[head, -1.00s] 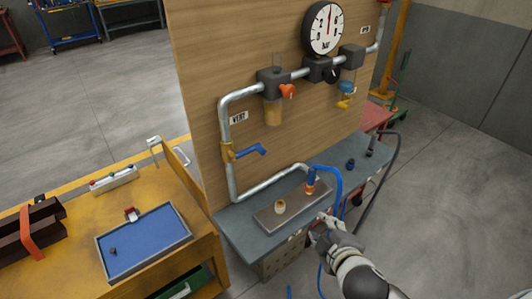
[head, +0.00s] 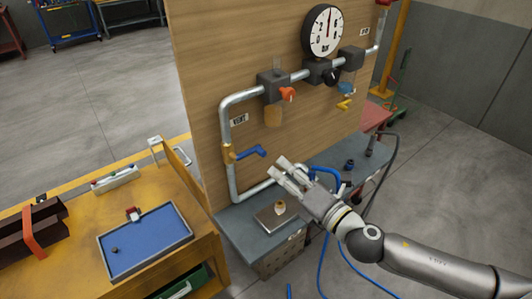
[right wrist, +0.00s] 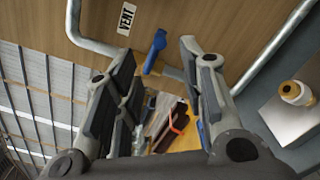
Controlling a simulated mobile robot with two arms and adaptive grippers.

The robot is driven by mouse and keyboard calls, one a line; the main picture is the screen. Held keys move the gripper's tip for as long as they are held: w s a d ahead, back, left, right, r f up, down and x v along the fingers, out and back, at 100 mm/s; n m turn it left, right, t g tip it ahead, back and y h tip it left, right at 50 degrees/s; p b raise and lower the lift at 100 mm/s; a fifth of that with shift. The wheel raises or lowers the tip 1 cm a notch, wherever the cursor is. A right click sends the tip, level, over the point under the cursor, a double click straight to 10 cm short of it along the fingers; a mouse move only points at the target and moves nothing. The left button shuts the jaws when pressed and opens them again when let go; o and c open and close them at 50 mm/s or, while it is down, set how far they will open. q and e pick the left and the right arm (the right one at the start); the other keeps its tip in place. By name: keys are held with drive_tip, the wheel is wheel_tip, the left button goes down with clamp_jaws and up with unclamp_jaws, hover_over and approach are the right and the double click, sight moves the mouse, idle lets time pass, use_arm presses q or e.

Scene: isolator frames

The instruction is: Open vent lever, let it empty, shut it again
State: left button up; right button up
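The vent lever (head: 252,152) is a blue handle on a brass-coloured valve (head: 229,154) in the vertical pipe, below the VENT label (head: 239,119). The handle sticks out to the right, across the pipe. My right gripper (head: 281,168) is open and empty, with its fingers pointing towards the lever, just right of it and apart from it. In the right wrist view the blue lever (right wrist: 156,50) shows between the two spread fingers, beyond their tips. The round gauge (head: 322,32) has its needle pointing about straight up. My left gripper is not in view.
The wooden panel (head: 210,55) stands behind the pipes. Below is a grey bench (head: 235,222) with a metal block (head: 270,219) and blue hose (head: 325,172). An orange-red knob (head: 288,94) sits higher up. A yellow workbench with a blue tray (head: 150,242) is at left.

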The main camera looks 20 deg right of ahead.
sight(266, 156)
drive_tip(key=p+x, duration=0.2)
drive_tip(key=x, duration=0.4)
drive_tip(key=shift+w+a+r, duration=0.1)
drive_tip(key=shift+w, duration=0.3)
drive_tip(key=shift+w+a, duration=0.15)
drive_tip(key=shift+w, duration=0.3)
drive_tip(key=shift+c, duration=0.4)
clamp_jaws()
